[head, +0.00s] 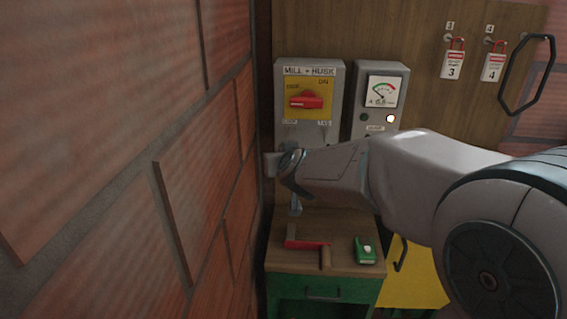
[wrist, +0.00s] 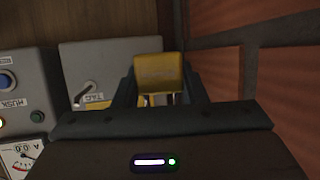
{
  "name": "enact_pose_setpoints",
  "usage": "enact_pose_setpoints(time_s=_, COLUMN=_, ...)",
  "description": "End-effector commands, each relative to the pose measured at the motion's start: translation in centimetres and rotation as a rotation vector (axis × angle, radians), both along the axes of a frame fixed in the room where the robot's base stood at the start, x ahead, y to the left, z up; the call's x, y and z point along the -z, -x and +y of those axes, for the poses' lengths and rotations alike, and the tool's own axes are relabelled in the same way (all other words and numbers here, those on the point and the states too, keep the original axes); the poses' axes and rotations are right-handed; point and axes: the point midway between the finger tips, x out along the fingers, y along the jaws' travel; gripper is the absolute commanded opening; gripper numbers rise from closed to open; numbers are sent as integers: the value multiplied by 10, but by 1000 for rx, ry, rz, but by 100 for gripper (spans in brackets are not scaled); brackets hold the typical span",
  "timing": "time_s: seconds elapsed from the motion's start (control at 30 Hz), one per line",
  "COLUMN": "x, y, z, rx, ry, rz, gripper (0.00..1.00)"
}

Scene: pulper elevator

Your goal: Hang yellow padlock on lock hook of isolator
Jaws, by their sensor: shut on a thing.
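The isolator (head: 336,78) is a grey box marked MILL + HUSK on the back panel, with a red handle (head: 306,101) on a yellow plate. My gripper (wrist: 160,88) is shut on the yellow padlock (wrist: 158,72), which sits between the fingers in the wrist view. The shackle is mostly hidden. In the wrist view, which looks upside down, a bent grey lock hook (wrist: 85,92) stands out from the isolator (wrist: 110,56), left of the padlock and apart from it. In the head view my gripper is below the isolator near the brick wall; the padlock cannot be made out there.
A brick wall (head: 130,120) stands close on the left. A grey meter box (head: 366,69) is right of the isolator. Below, a small wooden-topped cabinet (head: 286,262) holds a red tool (head: 303,244) and a green device (head: 365,251).

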Motion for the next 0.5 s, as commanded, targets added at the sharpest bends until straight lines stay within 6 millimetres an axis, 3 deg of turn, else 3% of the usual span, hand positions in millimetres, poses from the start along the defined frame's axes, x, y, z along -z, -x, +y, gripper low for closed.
enact_pose_setpoints(time_s=0.5, x=4, y=-32, z=-1, rx=1, ry=0, rz=1, gripper=13)
